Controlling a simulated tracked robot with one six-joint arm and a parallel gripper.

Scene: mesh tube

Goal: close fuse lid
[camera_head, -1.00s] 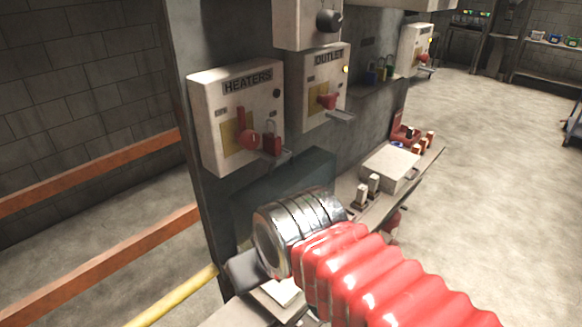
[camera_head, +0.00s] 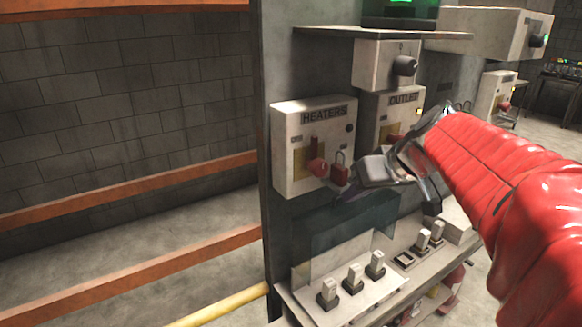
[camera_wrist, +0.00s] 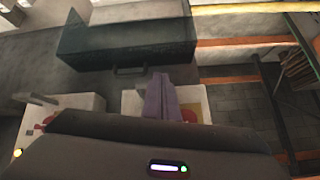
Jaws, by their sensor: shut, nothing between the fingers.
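The fuse lid (camera_head: 330,227) is a see-through, dark teal cover standing raised behind the fuse panel (camera_head: 300,297), below the HEATERS box. It is open. In the wrist view the lid (camera_wrist: 100,42) is at upper left, with a thin dark handle (camera_wrist: 130,72) along its near edge. Several pale fuses (camera_head: 353,276) stand uncovered on the panel. My gripper (camera_head: 348,197) is above the lid and in front of the switch boxes. In the wrist view my gripper's fingers (camera_wrist: 160,98) are together and empty, apart from the handle in that picture.
The HEATERS box (camera_head: 300,120) with its red lever and padlock (camera_head: 340,172), and the OUTLET box (camera_head: 385,108), are close behind my gripper. More fuses (camera_head: 423,241) stand to the right. Orange rails (camera_head: 130,190) and a yellow pipe (camera_head: 225,305) are at left.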

